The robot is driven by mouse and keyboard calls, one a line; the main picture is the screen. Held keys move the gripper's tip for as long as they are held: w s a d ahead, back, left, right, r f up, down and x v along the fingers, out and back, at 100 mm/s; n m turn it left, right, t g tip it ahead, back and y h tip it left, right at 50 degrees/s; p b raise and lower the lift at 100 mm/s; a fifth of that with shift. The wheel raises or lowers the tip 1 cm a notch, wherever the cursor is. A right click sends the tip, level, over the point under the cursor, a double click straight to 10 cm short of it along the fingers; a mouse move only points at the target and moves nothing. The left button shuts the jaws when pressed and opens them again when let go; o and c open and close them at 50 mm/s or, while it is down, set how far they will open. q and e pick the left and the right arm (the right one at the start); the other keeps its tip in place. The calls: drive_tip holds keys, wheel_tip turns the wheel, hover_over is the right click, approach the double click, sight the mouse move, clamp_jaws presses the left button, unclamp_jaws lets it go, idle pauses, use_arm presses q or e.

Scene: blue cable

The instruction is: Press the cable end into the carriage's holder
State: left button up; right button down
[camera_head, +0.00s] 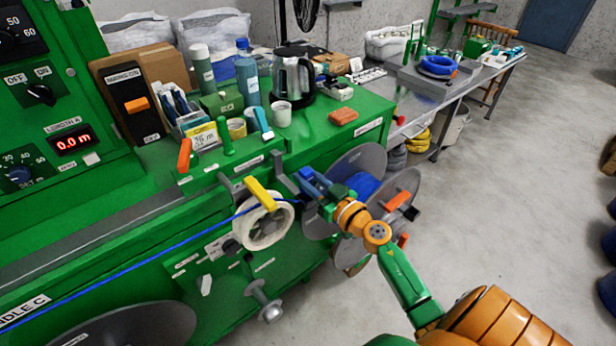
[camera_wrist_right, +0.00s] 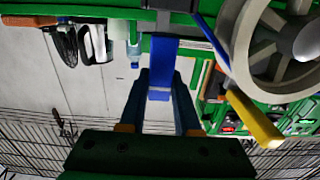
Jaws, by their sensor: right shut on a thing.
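The blue cable (camera_head: 150,258) runs from the lower left up to the white roller (camera_head: 262,226) with a yellow lever (camera_head: 262,195) on the green machine's front. In the right wrist view the cable (camera_wrist_right: 210,38) passes beside the roller (camera_wrist_right: 268,45). My right gripper (camera_head: 312,186) is right of the roller, close to the machine's front. In the wrist view its fingers (camera_wrist_right: 160,95) are shut on a blue bar-like piece (camera_wrist_right: 163,62). I cannot tell whether this piece is the cable end or a handle. The carriage's holder cannot be made out clearly. My left gripper is out of view.
The green machine top (camera_head: 335,140) bears a kettle (camera_head: 293,78), bottles, a white mug (camera_head: 281,113) and an orange-red block (camera_head: 343,117). Grey reels (camera_head: 365,160) sit behind and beside my right gripper. The floor (camera_head: 520,200) at the right is largely clear.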

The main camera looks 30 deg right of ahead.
drive_tip(key=shift+f+b, duration=1.75)
drive_tip(key=shift+f, duration=0.4)
idle(0.7)
drive_tip(key=c, duration=0.5)
unclamp_jaws()
drive_tip(key=shift+c, duration=0.2)
drive_tip(key=s+p, duration=0.1)
drive_tip(key=s, duration=0.7)
drive_tip(key=shift+d, duration=0.3)
